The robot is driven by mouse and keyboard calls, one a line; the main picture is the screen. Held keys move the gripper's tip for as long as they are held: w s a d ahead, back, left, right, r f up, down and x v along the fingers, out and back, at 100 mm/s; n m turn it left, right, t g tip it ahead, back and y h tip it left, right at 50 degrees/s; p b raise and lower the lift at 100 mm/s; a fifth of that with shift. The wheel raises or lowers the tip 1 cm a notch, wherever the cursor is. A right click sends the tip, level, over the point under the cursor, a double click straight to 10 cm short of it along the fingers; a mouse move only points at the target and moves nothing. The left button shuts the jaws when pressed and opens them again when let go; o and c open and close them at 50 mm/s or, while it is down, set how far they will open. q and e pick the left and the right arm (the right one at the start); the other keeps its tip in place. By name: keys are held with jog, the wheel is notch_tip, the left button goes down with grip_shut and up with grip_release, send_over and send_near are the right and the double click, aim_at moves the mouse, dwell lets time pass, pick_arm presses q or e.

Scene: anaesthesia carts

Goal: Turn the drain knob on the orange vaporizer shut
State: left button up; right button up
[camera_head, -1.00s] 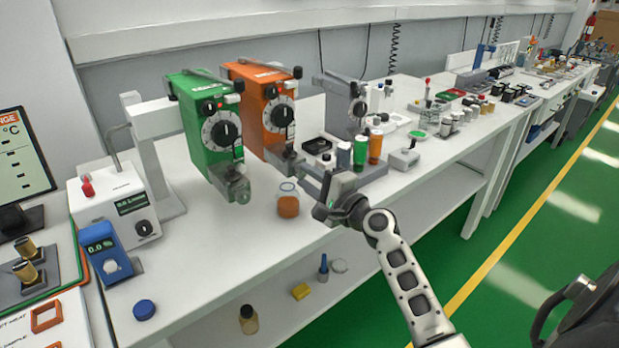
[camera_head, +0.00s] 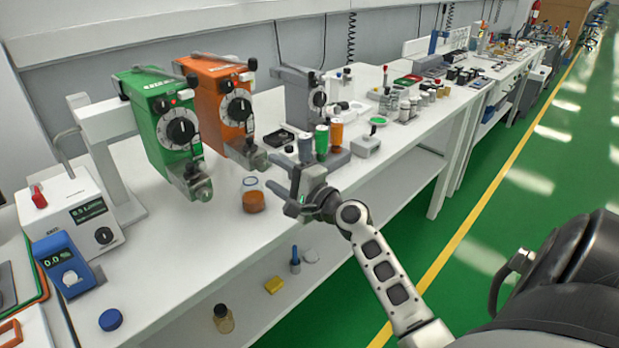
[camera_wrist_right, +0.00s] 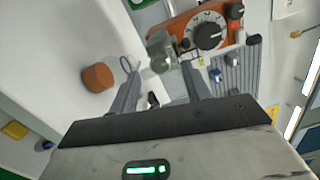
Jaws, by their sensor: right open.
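The orange vaporizer (camera_head: 213,98) stands on the bench beside the green one, with a black dial and a grey drain fitting (camera_head: 253,158) at its lower front. In the right wrist view the orange vaporizer (camera_wrist_right: 182,20) is at the top, and its grey drain part (camera_wrist_right: 160,52) shows just beyond and between my fingertips. The drain knob's setting is too small to tell. My right gripper (camera_head: 277,178) is open and empty, in front of and to the right of the drain fitting, apart from it. The right wrist view shows both fingers (camera_wrist_right: 160,72) spread. My left gripper is not in view.
The green vaporizer (camera_head: 160,118) is to the left. A grey vaporizer (camera_head: 300,95) and green and orange bottles (camera_head: 322,140) stand close on the right.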

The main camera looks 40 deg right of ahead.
pick_arm(q)
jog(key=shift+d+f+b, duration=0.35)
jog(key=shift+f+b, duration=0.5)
jog(key=shift+b, duration=1)
pick_arm(e)
jog(key=s+d, duration=0.1)
jog(key=s, duration=1.3)
jog(key=shift+d+f, duration=0.3)
jog(key=shift+d, duration=0.05)
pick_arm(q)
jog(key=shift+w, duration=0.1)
